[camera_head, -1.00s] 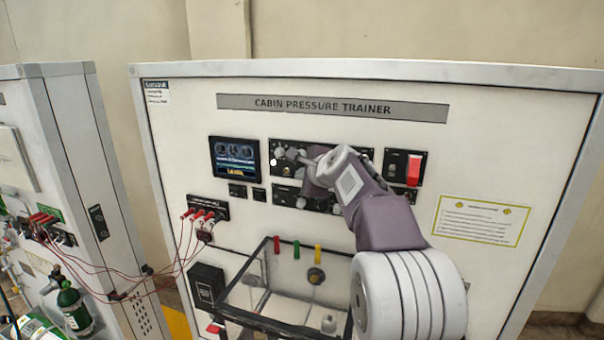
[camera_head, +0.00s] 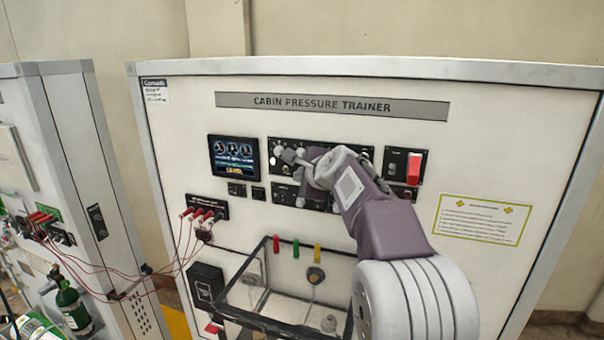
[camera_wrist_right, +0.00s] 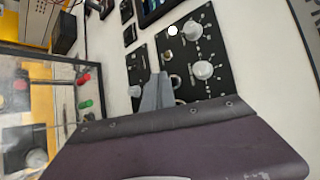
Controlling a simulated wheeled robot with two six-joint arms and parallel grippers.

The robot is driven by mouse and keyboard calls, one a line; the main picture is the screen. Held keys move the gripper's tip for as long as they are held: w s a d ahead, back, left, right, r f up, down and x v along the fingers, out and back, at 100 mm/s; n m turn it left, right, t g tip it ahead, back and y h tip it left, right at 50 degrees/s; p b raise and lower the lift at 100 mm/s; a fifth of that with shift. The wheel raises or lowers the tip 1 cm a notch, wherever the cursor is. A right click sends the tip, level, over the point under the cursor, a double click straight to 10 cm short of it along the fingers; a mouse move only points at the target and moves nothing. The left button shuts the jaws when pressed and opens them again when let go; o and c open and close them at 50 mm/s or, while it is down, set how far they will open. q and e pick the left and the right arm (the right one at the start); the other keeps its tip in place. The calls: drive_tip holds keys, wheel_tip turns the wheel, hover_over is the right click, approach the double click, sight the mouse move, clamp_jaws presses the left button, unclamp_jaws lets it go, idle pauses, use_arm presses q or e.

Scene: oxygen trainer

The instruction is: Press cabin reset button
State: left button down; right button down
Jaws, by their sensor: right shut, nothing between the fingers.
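The CABIN PRESSURE TRAINER panel (camera_head: 470,130) is upright in the head view. Its black upper control plate (camera_head: 322,143) carries several knobs. A small white round spot (camera_head: 272,161) shows at the plate's left edge, and it also shows in the right wrist view (camera_wrist_right: 172,30). I cannot read which control is the cabin reset button. My right gripper (camera_head: 290,156) is shut and empty in front of the control plates; its grey fingers (camera_wrist_right: 157,90) hide part of them. I cannot tell whether the fingertips touch the panel. My left gripper is out of view.
A screen (camera_head: 234,157) is left of the control plate, and a red switch cover (camera_head: 414,168) is to its right. Red leads (camera_head: 180,250) hang at the left. A clear box (camera_head: 240,300) juts out below my right arm.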

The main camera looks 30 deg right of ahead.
drive_tip(key=s+a, duration=0.3)
drive_tip(key=a, duration=0.1)
drive_tip(key=shift+s, duration=0.2)
idle(0.3)
drive_tip(key=shift+w+d, duration=0.1)
idle(0.5)
